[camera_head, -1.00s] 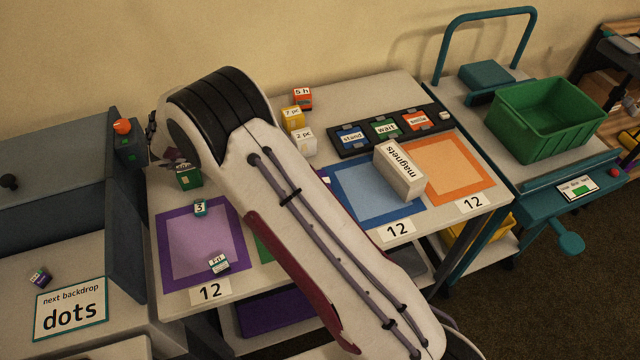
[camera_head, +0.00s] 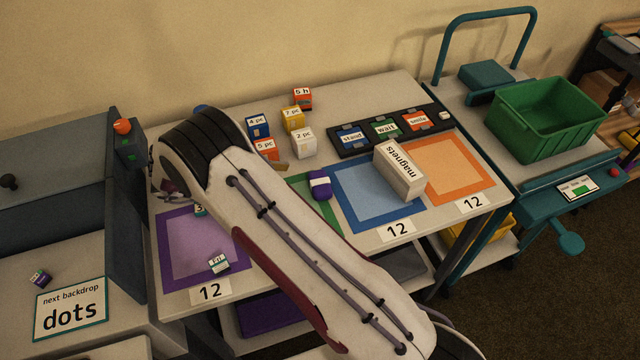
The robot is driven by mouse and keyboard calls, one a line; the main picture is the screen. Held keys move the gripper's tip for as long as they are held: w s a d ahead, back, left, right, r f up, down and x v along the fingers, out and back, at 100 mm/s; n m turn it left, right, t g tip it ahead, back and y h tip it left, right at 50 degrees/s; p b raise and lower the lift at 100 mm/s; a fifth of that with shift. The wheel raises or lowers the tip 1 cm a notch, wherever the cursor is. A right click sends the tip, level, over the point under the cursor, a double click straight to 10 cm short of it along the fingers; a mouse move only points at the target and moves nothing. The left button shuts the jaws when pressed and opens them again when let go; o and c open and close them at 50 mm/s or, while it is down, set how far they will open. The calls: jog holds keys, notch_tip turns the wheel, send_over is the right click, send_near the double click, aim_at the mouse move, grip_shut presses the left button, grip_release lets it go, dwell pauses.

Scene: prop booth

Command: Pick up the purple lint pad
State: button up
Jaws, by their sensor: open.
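A purple block with a white band (camera_head: 320,184) lies on the green-bordered square of the table, just right of my arm; it looks like the purple lint pad, though its label is not readable. My gripper (camera_head: 168,186) shows only in part at the far left end of my arm, above the upper left of the purple-bordered square. Its fingertips are mostly hidden by the arm. It is well to the left of the purple block, apart from it.
A small dark purple cube (camera_head: 39,278) lies on the left counter. Labelled cubes (camera_head: 293,119) stand at the back. A white magnets box (camera_head: 398,172) stands between the blue and orange squares. A small Fri block (camera_head: 219,263) lies on the purple square. A green bin (camera_head: 546,120) stands at right.

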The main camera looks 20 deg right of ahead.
aim_at(313, 183)
jog(key=shift+x, duration=1.05)
jog(key=shift+d, duration=0.1)
jog(key=shift+w+d+f, duration=0.1)
jog(key=shift+d+f, duration=0.05)
jog(key=shift+d, duration=0.8)
jog(key=shift+w+d+f, duration=0.1)
jog(key=shift+d+f, duration=0.05)
jog(key=shift+d, duration=0.8)
jog(key=shift+s+d+f, duration=0.1)
jog(key=shift+d+f, duration=0.2)
jog(key=shift+d, duration=0.3)
jog(key=c, duration=1.2)
